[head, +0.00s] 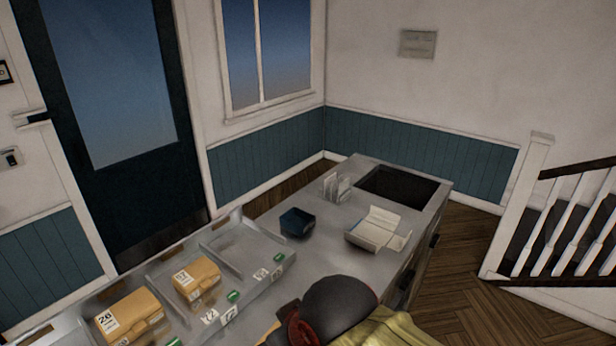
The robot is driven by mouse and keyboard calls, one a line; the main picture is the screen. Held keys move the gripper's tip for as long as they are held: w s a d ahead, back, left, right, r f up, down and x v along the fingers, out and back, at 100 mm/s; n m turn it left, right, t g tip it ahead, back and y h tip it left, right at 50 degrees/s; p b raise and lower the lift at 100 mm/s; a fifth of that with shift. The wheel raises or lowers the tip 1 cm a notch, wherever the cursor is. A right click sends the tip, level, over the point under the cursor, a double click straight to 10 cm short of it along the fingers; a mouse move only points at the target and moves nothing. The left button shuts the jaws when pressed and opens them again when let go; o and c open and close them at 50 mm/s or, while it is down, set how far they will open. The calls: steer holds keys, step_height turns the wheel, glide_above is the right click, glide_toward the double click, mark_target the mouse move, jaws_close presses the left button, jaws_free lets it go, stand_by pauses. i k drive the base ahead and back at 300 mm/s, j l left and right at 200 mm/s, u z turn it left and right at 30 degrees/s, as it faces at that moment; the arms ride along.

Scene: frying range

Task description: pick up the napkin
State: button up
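No single item is clear to me as the napkin. Thin white upright pieces (337,188), perhaps napkins or cards in a holder, stand on the grey counter (325,262) in the head view. A white folded item (378,228), like an open paper box or folded paper, lies on the counter to their right and nearer. I cannot tell which of these is the napkin. A dark rounded part with a red piece, likely my arm, shows at the bottom centre. My gripper's fingers are not visible.
A small dark blue box (297,222) stands left of the white folded item. Metal bays at left hold brown parcels (128,316) (196,279) with number labels. A dark recessed panel (398,187) is at the counter's far end. Wooden floor and a stair railing (565,225) lie right.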

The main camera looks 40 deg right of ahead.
mark_target(344, 186)
steer(key=z, duration=1.3)
steer(key=i+l, duration=0.35)
steer(key=i+l+u, duration=0.55)
steer(key=l, duration=0.2)
steer(key=i+l+u, duration=0.1)
steer(key=l+u, duration=0.15)
steer(key=l, duration=0.15)
